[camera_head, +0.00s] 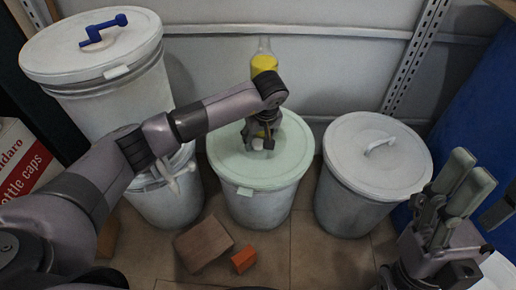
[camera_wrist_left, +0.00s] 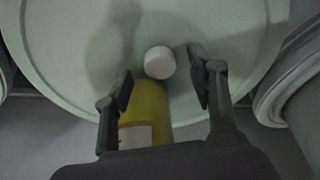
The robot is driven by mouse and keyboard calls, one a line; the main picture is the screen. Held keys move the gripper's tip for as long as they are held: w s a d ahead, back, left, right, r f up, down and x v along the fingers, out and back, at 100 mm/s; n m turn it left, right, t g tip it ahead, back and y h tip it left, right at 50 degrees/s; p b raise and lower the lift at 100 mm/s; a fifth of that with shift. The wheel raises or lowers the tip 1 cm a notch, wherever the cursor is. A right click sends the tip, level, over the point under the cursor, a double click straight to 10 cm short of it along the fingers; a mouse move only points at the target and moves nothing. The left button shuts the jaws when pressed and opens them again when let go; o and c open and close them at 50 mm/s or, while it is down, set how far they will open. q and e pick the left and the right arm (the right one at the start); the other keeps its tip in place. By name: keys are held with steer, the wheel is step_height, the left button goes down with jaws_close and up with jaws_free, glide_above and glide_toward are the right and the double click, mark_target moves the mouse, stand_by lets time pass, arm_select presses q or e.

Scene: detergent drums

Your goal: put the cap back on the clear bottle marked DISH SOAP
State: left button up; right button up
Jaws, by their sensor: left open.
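A clear bottle with yellow liquid (camera_head: 264,64) stands on the pale green lid (camera_head: 226,158) of the middle drum, partly hidden behind my left arm. Its neck looks uncapped, and no lettering is readable. It also shows in the left wrist view (camera_wrist_left: 148,104), with a pale label. A small white cap (camera_wrist_left: 160,62) lies on the lid near the bottle's base; it shows partly in the head view (camera_head: 258,144). My left gripper (camera_head: 260,147) is open, fingers pointing down over the cap, holding nothing. My right gripper (camera_head: 460,185) is at the right, its fingers up and its opening unclear.
A white-lidded drum (camera_head: 374,160) stands to the right. A taller drum at left bears a blue crank (camera_head: 104,32); a lower drum (camera_head: 165,200) stands before it. A brown block (camera_head: 203,243) and an orange block (camera_head: 244,259) lie on the floor. A wall is close behind.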

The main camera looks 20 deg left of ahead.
arm_select(q)
steer(key=shift+b+x, duration=0.3)
steer(key=shift+x, duration=0.5)
steer(key=shift+c, duration=0.2)
steer(key=c, duration=0.7)
